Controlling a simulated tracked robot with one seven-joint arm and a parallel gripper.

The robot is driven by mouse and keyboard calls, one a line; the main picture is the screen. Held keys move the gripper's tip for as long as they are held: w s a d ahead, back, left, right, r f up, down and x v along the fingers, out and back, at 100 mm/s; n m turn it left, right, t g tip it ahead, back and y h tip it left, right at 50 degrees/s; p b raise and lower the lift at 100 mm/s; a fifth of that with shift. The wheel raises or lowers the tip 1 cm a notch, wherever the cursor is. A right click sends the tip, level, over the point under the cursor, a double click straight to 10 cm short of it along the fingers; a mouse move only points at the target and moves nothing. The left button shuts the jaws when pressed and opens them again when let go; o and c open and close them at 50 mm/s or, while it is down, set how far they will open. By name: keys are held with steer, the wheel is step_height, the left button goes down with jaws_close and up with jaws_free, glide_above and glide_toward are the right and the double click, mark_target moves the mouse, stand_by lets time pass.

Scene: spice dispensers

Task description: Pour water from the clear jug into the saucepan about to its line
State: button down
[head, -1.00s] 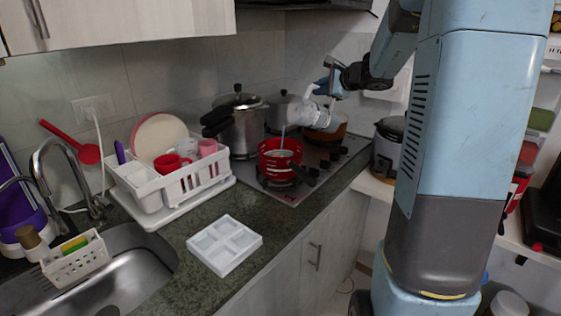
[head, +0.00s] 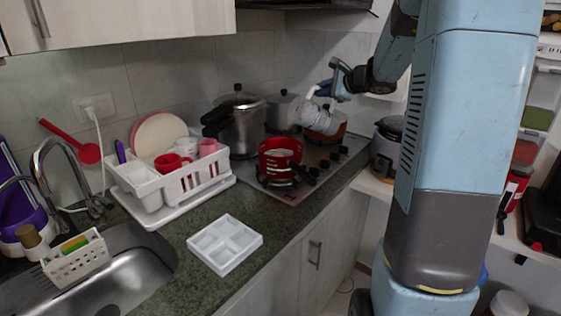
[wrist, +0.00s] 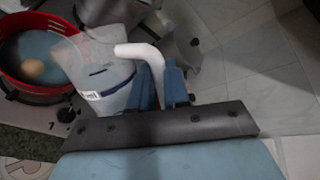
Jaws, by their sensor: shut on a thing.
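The clear jug (head: 318,119) hangs tilted above the stove, to the right of and higher than the red saucepan (head: 280,160). My gripper (head: 334,90) is shut on the jug's white handle. In the wrist view the jug (wrist: 108,88) has a small printed label, and my gripper's blue fingers (wrist: 162,86) are at its handle. The saucepan (wrist: 58,88) there holds bluish liquid and a pale round patch. Its line cannot be made out. No stream shows between jug and saucepan.
A pressure cooker (head: 240,125) and a grey pot (head: 284,112) stand behind the saucepan. A brown pot (head: 338,128) is behind the jug. A dish rack (head: 190,182) and a white divided tray (head: 225,244) sit on the counter to the left.

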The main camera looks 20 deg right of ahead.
mark_target(331, 114)
steer(key=d+f+m, duration=0.1)
steer(key=d+f+m+y, duration=0.1)
steer(key=f, duration=0.1)
steer(key=d+f+m+y, duration=0.1)
steer(key=f, duration=0.1)
steer(key=shift+w+d+f, duration=0.2)
steer(key=shift+w+d, duration=0.2)
steer(key=w+d+f+m+t+y+b, duration=0.1)
steer(key=d+f+m+t+y+b, duration=0.1)
steer(key=d+f+m+b, duration=0.4)
steer(key=shift+w+d+f+y+b, duration=0.2)
steer(key=shift+d+f+y+b, duration=0.1)
steer(key=shift+f+y+b, duration=0.3)
